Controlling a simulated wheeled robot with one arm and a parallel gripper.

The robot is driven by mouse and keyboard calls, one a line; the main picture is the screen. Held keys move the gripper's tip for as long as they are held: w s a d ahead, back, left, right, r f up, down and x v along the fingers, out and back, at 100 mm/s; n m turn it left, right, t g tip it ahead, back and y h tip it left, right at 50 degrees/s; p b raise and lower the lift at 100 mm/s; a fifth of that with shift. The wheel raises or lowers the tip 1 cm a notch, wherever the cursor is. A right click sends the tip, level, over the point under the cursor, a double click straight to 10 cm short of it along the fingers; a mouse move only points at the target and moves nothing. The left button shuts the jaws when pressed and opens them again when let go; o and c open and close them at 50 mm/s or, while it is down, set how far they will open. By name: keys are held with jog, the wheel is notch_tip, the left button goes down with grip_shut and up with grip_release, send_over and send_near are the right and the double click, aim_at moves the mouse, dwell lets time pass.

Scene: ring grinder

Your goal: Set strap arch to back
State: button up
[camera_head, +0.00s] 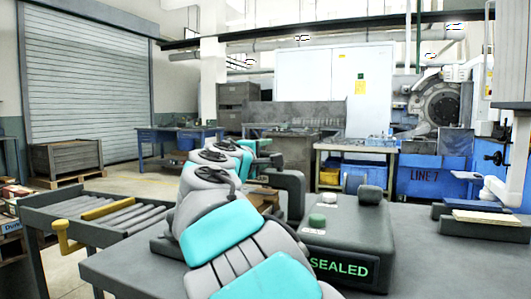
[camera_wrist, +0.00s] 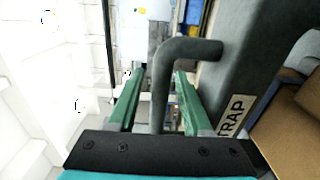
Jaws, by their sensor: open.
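The strap arch (camera_head: 291,188) is a dark grey arch behind the sealing machine in the head view, partly hidden by my arm. In the wrist view a dark grey post (camera_wrist: 255,55) bears a label of which "TRAP" shows. A bent grey handle (camera_wrist: 192,49) joins the post. My gripper (camera_wrist: 160,75) is open, with its green fingers either side of the handle's long bar. Gaps show between bar and fingers, so it is not gripped. In the head view my gripper is mostly hidden beyond my wrist, near the arch.
The dark machine box (camera_head: 350,232) has a green "SEALED" display (camera_head: 339,268) and a green knob (camera_head: 317,220). It stands on a grey table (camera_head: 440,262). A roller conveyor (camera_head: 100,215) with a yellow handle is at left. A cardboard box (camera_wrist: 290,120) is right in the wrist view.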

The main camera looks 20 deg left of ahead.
grip_shut()
dwell(0.3)
dwell(1.1)
